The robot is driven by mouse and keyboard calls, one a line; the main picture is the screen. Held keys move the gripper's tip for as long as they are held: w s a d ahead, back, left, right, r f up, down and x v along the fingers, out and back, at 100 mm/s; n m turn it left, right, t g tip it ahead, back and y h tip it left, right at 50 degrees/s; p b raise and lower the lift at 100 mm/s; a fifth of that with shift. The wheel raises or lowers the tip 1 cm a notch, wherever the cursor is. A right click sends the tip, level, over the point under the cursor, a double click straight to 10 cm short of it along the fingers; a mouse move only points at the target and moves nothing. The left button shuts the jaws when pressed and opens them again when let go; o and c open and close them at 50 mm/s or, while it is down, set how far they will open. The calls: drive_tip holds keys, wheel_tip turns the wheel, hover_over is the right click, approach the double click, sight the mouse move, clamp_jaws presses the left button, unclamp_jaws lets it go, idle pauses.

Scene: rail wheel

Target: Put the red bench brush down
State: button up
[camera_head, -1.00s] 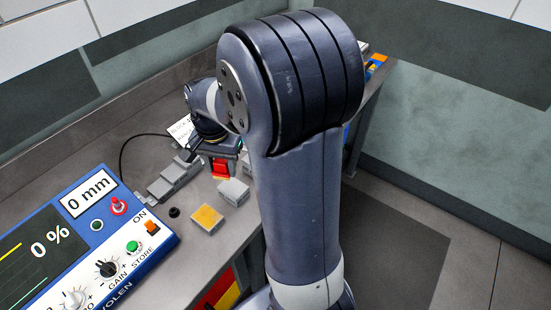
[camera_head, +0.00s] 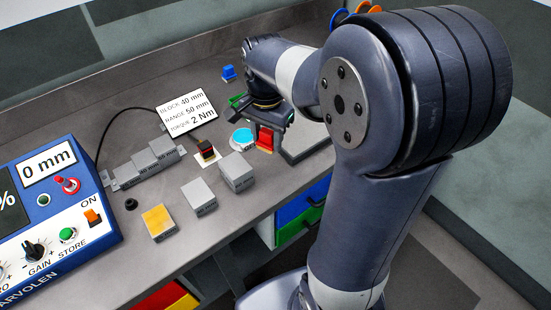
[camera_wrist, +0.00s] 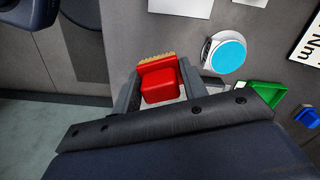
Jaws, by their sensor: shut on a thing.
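The red bench brush (camera_wrist: 161,84), with a strip of tan bristles along one edge, sits between the two fingers of my gripper (camera_wrist: 159,88) in the wrist view. My gripper is shut on it. In the head view, the brush (camera_head: 265,138) shows as a small red piece below my gripper (camera_head: 268,118), over the bench (camera_head: 120,192) near its front edge. A cyan-topped round dish (camera_head: 242,138) lies just left of it. I cannot tell whether the brush touches the surface beneath.
Grey blocks (camera_head: 237,172) and a yellow-topped block (camera_head: 158,222) stand left of the brush. A green tray (camera_wrist: 262,96) and a blue item (camera_wrist: 308,117) lie nearby. A sign (camera_head: 188,113) and a blue console (camera_head: 60,210) are farther left.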

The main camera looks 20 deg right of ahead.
sight(266, 132)
wheel_tip(266, 132, down, 8)
drive_tip(key=shift+r, duration=0.15)
idle(0.3)
drive_tip(key=o, duration=0.9)
drive_tip(key=shift+o, duration=0.2)
wheel_tip(266, 132, up, 12)
drive_tip(key=shift+r, duration=0.1)
